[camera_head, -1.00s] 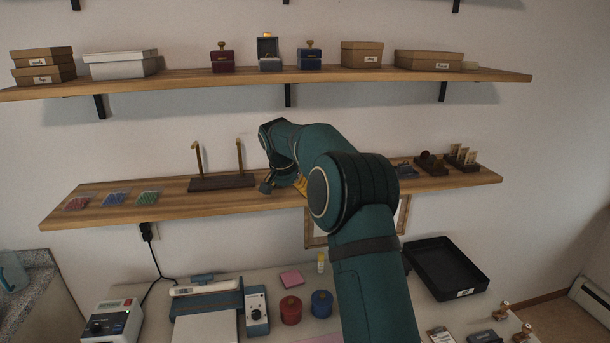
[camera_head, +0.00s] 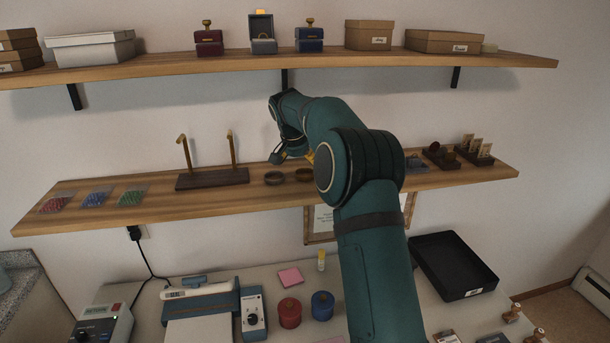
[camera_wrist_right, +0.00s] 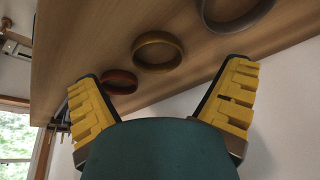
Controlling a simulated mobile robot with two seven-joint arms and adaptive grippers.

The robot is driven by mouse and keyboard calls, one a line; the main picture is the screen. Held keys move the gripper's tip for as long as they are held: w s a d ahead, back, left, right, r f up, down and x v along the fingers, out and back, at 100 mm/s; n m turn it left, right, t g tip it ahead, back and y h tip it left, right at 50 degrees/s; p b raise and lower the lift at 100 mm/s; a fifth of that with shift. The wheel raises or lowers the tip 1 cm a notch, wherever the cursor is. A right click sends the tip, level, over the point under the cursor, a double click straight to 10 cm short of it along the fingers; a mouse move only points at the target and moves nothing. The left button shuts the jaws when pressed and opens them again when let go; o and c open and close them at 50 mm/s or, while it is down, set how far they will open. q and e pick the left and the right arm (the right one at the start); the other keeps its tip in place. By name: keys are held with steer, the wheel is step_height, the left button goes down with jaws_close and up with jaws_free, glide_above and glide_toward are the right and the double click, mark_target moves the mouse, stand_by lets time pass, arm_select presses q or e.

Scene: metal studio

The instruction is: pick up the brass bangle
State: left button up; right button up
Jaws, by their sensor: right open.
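In the right wrist view the brass bangle (camera_wrist_right: 157,51) lies flat on the wooden shelf, between a copper-red bangle (camera_wrist_right: 119,82) and a grey bangle (camera_wrist_right: 237,13). My right gripper (camera_wrist_right: 165,78) is open, with its yellow-padded fingers wide apart and nothing between them. The brass bangle appears just beyond the gap between the fingertips. In the head view my right gripper (camera_head: 294,156) is above the middle shelf, partly hidden by its own arm. Two bangles show below it; the right one (camera_head: 304,175) is probably the brass one. My left gripper is out of view.
A dark stand with two brass posts (camera_head: 212,179) is left of the bangles on the middle shelf (camera_head: 160,209). Bead packets (camera_head: 97,197) lie farther left, and small wooden holders (camera_head: 474,152) stand at right. The upper shelf (camera_head: 370,62) holds boxes.

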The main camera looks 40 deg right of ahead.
mark_target(305, 170)
steer(key=x, duration=0.2)
steer(key=shift+s+d+f, duration=0.15)
steer(key=shift+d+f, duration=0.05)
steer(key=shift+f, duration=0.05)
steer(key=shift+d+f, duration=0.15)
steer(key=shift+f, duration=0.25)
steer(key=c, duration=1.2)
steer(key=shift+c, duration=0.2)
steer(key=shift+r, duration=0.15)
